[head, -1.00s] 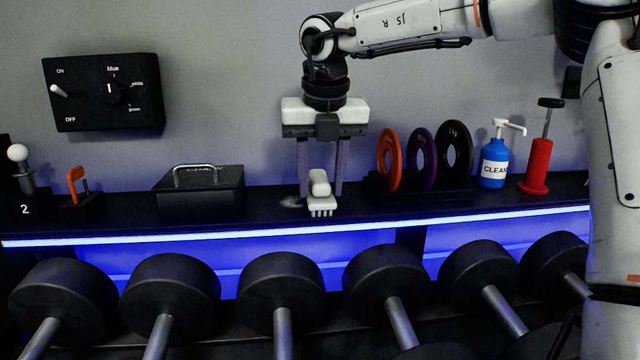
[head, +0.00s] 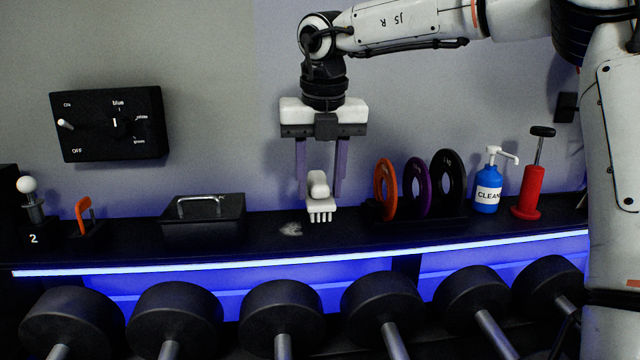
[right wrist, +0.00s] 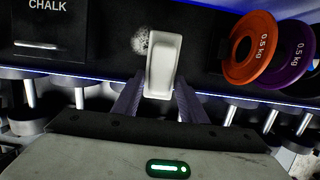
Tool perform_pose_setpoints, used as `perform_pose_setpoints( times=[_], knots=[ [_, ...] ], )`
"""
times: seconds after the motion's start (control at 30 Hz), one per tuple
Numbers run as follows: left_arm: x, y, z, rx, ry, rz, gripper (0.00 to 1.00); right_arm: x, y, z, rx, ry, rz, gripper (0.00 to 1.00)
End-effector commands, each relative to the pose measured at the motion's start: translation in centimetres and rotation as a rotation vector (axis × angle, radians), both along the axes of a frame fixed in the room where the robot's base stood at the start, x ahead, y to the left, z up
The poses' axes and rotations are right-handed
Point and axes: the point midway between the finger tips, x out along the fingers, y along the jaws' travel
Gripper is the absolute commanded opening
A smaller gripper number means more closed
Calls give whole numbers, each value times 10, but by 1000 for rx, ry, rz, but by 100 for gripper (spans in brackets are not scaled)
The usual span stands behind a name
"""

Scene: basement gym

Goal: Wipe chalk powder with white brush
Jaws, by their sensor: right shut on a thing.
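The white brush (head: 319,206) is held bristles down between the fingers of my right gripper (head: 320,184). It also shows between the fingers in the right wrist view (right wrist: 163,66). A pale smudge of chalk powder (head: 290,229) lies on the dark shelf (head: 345,237), just left of the brush and lower in the head view. The powder (right wrist: 141,40) shows at the brush's upper left in the right wrist view. The brush appears raised off the shelf. My left gripper is not in view.
A black box marked CHALK (right wrist: 48,28) stands left of the powder. Orange (head: 385,188), purple and black discs stand close to the right of the brush, then a blue cleaner bottle (head: 487,192) and a red-bodied tool (head: 530,190). Dumbbells (head: 282,312) line the rack below.

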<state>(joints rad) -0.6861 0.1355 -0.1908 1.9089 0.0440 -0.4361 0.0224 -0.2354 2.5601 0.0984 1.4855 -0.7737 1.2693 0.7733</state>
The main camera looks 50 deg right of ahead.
Motion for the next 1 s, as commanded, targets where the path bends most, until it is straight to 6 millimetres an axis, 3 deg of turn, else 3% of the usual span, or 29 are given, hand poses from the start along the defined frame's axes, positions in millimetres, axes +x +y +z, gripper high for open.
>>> perform_pose_setpoints(
  times=[0.27, 0.6, 1.0],
  knots=[
    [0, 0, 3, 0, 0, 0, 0, 0, 0, 3, -2, -2, 0, 3],
    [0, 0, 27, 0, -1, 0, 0, 1, -1, 31, -1, -3, -1, 3],
    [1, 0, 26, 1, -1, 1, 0, 1, 0, 29, -1, -3, -1, 3]
  ],
)
